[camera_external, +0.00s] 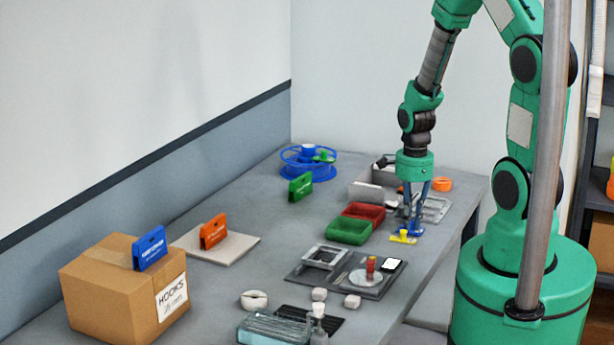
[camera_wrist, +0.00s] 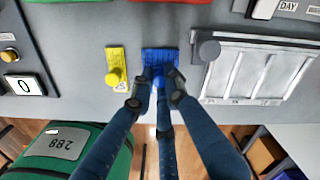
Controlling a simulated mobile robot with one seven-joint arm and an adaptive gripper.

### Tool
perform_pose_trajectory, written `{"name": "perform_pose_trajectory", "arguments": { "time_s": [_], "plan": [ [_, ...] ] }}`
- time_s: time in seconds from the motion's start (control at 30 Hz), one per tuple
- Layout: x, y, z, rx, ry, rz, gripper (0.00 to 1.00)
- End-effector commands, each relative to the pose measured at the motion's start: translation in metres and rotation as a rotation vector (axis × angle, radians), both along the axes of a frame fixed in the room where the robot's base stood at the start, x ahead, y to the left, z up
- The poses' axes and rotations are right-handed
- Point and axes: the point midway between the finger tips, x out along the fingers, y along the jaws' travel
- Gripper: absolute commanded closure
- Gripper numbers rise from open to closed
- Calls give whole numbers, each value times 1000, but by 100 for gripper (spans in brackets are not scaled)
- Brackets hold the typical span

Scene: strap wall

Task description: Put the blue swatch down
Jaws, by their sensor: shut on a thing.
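The blue swatch (camera_wrist: 160,57) is a flat blue piece in my gripper's fingertips (camera_wrist: 157,86) in the wrist view. My gripper (camera_external: 413,218) is shut on its near part. In the external view the blue swatch (camera_external: 416,231) shows as a small patch under the fingers, low at the right edge of the table. Whether it touches the table top is hard to tell. A yellow swatch (camera_wrist: 116,66) with a round knob lies just left of it, apart from it; it also shows in the external view (camera_external: 403,237).
A green bin (camera_external: 349,231) and a red bin (camera_external: 364,212) stand left of my gripper. A grey sectioned tray (camera_wrist: 258,72) lies close on the right in the wrist view. A dark tray (camera_external: 310,270) with a dish is nearer. The table edge is close by.

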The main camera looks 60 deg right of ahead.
Motion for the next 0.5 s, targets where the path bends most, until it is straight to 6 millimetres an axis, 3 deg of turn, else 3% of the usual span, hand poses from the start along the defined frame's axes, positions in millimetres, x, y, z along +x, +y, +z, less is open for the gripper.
{"name": "perform_pose_trajectory", "arguments": {
  "time_s": [0.03,0.13,0.5],
  "plan": [
    [0,0,-2,0,0,0,84],
    [0,0,-1,0,0,0,67],
    [0,0,1,0,0,0,67]
  ]
}}
